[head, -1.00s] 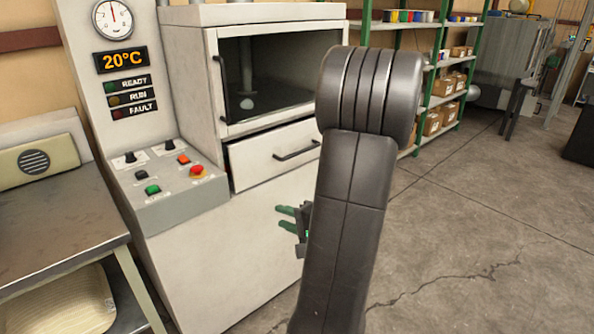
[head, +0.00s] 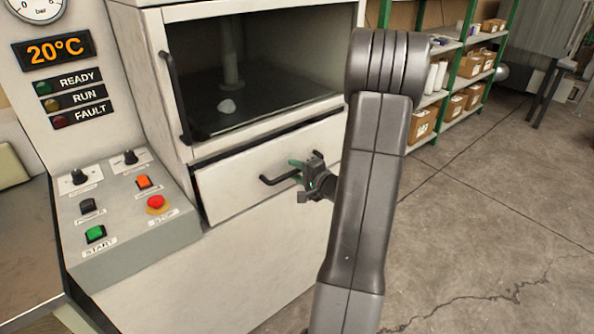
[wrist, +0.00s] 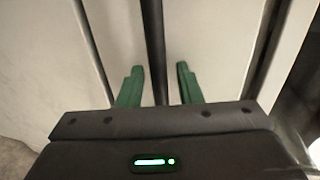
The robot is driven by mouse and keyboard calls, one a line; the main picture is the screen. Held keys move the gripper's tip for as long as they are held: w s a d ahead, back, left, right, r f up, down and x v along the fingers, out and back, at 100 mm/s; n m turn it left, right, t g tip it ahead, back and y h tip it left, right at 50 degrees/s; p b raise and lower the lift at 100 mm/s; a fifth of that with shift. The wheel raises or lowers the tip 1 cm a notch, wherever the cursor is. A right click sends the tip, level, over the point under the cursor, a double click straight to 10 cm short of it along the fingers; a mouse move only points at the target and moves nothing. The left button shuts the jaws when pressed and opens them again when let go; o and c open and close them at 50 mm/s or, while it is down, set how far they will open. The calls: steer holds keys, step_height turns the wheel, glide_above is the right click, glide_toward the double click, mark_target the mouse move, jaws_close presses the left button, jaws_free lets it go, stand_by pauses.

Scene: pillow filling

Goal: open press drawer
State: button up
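The press drawer (head: 232,190) is a pale front panel below the press window, with a dark bar handle (head: 277,180) across it. A dark gap shows along the drawer's upper edge. My gripper (head: 297,172) is at the right part of the handle. In the wrist view its two green fingers (wrist: 157,85) are apart. The dark handle bar (wrist: 154,50) runs between them there, with visible space on both sides. Part of the handle and the drawer's right end are hidden behind my gripper and arm.
The window door (head: 250,75) above has a vertical handle (head: 176,98). A control panel (head: 125,205) with buttons juts out at the left. Green shelving (head: 470,40) with boxes stands at the back right. The concrete floor (head: 480,220) at the right is clear.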

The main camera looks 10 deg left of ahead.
steer(key=shift+c, duration=0.2)
jaws_close()
